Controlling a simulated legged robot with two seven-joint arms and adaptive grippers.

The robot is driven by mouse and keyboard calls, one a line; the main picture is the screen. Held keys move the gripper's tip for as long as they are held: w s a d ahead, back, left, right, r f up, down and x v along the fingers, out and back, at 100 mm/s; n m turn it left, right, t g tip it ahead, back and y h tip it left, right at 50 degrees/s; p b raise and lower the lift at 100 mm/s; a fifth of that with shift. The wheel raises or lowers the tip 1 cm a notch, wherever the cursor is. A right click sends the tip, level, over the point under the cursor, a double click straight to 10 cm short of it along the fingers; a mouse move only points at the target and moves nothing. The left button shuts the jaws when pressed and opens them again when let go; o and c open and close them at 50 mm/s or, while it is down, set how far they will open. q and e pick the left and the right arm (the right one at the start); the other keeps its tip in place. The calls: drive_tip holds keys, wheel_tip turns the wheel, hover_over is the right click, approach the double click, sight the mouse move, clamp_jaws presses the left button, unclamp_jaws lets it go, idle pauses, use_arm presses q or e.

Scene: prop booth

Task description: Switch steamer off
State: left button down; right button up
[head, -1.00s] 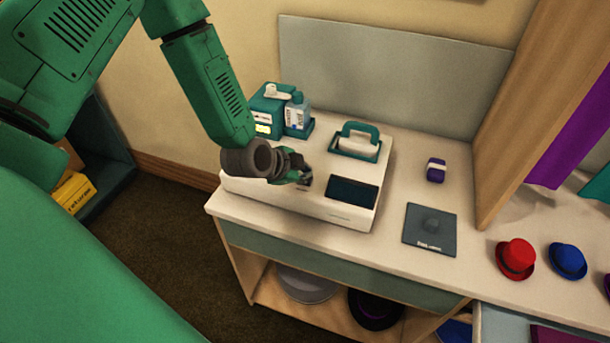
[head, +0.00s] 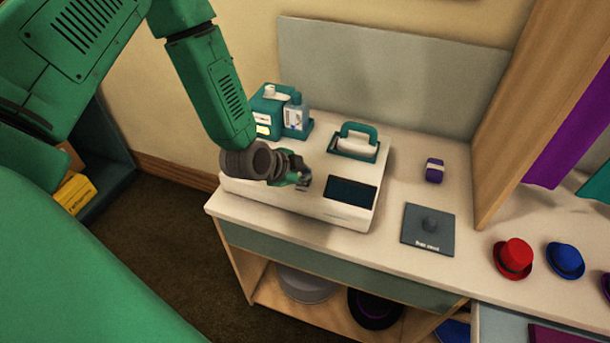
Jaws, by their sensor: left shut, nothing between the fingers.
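The steamer (head: 334,210) is a white box on the left part of the counter, with a dark display (head: 351,192) on its front right and a green-handled piece (head: 357,140) on its top at the back. My left gripper (head: 303,182) is shut and empty. It is at the steamer's top, just left of the display, and I cannot tell if it touches. The gripper and wrist hide that part of the steamer, so any switch there is hidden. My right gripper is not in view.
A green box (head: 268,108) and a bottle (head: 296,115) stand behind the steamer. A grey mat (head: 418,242), a purple item (head: 434,170), a red hat (head: 513,258) and a blue hat (head: 566,260) lie to the right. A wooden panel (head: 525,110) rises at the right.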

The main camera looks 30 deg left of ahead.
use_arm(q)
drive_tip(key=shift+r+p, duration=2.55)
drive_tip(key=shift+r, duration=0.55)
drive_tip(key=shift+a+f, duration=0.1)
